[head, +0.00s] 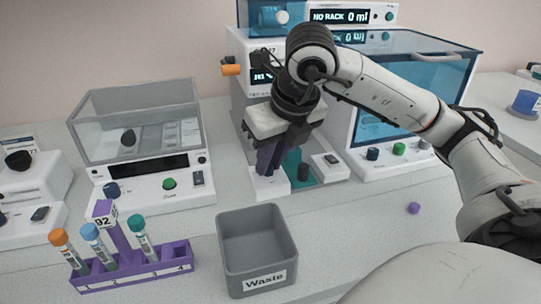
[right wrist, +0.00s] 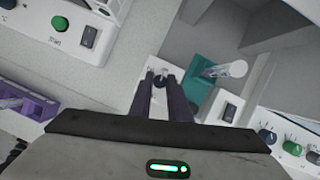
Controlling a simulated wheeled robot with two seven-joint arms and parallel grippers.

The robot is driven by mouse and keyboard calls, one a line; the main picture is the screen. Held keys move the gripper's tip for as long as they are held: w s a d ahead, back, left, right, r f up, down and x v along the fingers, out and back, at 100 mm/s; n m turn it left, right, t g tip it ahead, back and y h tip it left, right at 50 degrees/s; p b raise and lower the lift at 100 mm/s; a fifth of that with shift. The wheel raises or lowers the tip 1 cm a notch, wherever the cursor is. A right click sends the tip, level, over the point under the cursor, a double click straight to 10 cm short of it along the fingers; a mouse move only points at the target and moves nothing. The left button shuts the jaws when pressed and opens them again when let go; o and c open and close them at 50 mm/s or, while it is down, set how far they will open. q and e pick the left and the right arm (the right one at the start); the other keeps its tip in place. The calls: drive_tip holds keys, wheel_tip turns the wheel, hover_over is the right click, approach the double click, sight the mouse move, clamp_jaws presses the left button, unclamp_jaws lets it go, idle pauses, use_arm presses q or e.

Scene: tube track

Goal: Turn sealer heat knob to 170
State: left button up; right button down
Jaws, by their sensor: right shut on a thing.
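The sealer (head: 238,100) is a tall white machine at the middle of the head view, with a small dark display (head: 262,77) that is partly hidden by my right arm. My right gripper (head: 268,168) points down at its low front part. In the right wrist view, the fingertips (right wrist: 160,77) are shut on a small dark knob (right wrist: 160,84) on a white panel. That knob is hidden behind the fingers in the head view. Its pointer and any scale numbers cannot be read. My left gripper is not in view.
A grey waste bin (head: 258,250) and purple tube rack (head: 140,268) stand in front. A lidded machine (head: 140,130) is left, a blue-windowed one (head: 410,100) right.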

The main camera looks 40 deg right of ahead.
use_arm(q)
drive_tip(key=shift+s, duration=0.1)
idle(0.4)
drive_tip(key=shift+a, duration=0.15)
use_arm(e)
drive_tip(key=c, duration=1.7)
unclamp_jaws()
drive_tip(key=shift+o, duration=0.2)
drive_tip(key=shift+r, duration=0.1)
